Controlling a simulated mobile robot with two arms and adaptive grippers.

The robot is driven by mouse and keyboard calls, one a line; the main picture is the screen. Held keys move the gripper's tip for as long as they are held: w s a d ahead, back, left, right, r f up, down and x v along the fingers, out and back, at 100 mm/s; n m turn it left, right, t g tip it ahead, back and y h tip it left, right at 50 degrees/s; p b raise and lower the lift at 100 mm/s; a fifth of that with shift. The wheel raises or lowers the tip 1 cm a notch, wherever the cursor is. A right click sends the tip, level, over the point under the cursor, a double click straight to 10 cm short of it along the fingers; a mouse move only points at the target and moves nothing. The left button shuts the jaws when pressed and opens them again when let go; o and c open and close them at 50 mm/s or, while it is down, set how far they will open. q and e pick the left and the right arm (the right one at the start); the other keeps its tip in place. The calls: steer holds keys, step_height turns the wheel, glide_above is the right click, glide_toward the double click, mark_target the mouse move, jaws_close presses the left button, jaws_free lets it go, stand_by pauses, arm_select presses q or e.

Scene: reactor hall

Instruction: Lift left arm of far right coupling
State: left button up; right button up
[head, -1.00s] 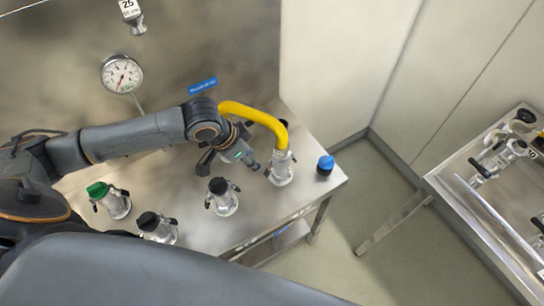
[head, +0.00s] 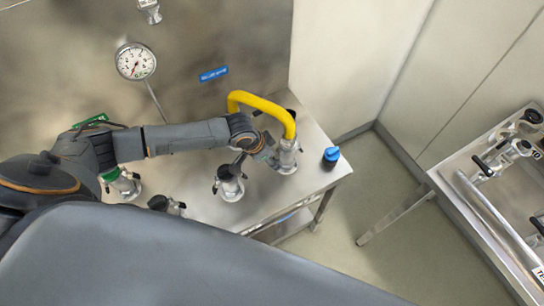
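The far right coupling (head: 287,160) is a silver metal fitting on the steel table, with a yellow curved hose (head: 262,101) joined to its top. My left gripper (head: 268,155) is at the left side of this coupling, close to it or touching it. Its fingers are small and partly hidden by the wrist, so I cannot tell whether they are open or shut. The coupling's left lever arm is not clearly visible behind the gripper. My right gripper is not in view.
A black-capped coupling (head: 229,186) stands just left, below my arm. A green-topped coupling (head: 121,183) and another black-capped coupling (head: 166,204) are partly hidden further left. A blue cap (head: 331,156) sits near the table's right edge. A pressure gauge (head: 135,61) is behind.

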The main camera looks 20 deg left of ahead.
arm_select(q)
steer(key=shift+w+f, duration=0.1)
steer(key=shift+f, duration=0.2)
